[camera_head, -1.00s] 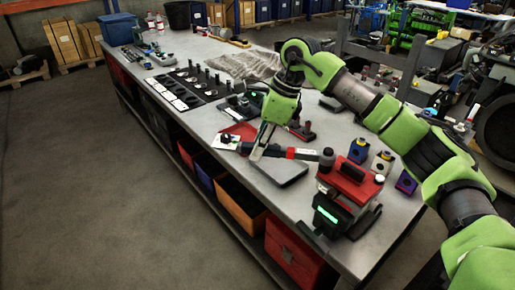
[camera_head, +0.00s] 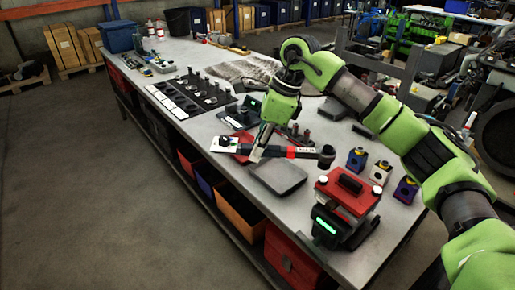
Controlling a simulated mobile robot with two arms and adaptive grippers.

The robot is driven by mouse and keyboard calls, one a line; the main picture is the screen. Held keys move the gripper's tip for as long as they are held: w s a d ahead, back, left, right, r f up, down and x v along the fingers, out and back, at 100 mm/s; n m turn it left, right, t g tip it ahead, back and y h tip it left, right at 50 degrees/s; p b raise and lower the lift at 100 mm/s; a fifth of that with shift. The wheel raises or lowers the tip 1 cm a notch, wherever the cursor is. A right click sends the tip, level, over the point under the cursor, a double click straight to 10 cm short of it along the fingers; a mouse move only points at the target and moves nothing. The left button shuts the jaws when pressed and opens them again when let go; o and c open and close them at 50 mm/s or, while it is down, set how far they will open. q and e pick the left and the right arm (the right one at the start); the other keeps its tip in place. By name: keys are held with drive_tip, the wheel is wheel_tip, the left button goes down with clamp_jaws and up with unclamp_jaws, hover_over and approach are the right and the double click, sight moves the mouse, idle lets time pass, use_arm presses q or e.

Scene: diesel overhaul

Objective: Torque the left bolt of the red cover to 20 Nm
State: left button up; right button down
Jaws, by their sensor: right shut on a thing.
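The red cover (camera_head: 329,188) is the red top of a block at the near right end of the bench, with a black handle across it. My right gripper (camera_head: 258,153) is shut on a torque wrench (camera_head: 302,153) with a red and black grip. The wrench lies about level, its dark head (camera_head: 327,156) pointing right. The head is behind the cover in the picture, apart from it. My left gripper is not in view.
A black device with a green display (camera_head: 325,226) stands before the cover. Several small coloured blocks, one of them white (camera_head: 380,172), stand behind and to its right. A grey pad (camera_head: 278,178) lies below the wrench. A black tray (camera_head: 186,96) with several parts is farther left.

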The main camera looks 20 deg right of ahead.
drive_tip(key=shift+r, duration=0.1)
wheel_tip(320, 180, up, 6)
drive_tip(key=p, duration=0.4)
drive_tip(key=shift+s, duration=0.1)
drive_tip(key=shift+s+a+f+b, duration=0.15)
drive_tip(key=shift+s+f+b, duration=0.05)
drive_tip(key=shift+s+b, duration=0.2)
drive_tip(key=s+a+b, duration=0.1)
drive_tip(key=s+b, duration=0.1)
drive_tip(key=s, duration=0.3)
drive_tip(key=shift+s+a+r+b, duration=0.15)
drive_tip(key=shift+s+a+b, duration=0.15)
drive_tip(key=shift+s+b, duration=0.1)
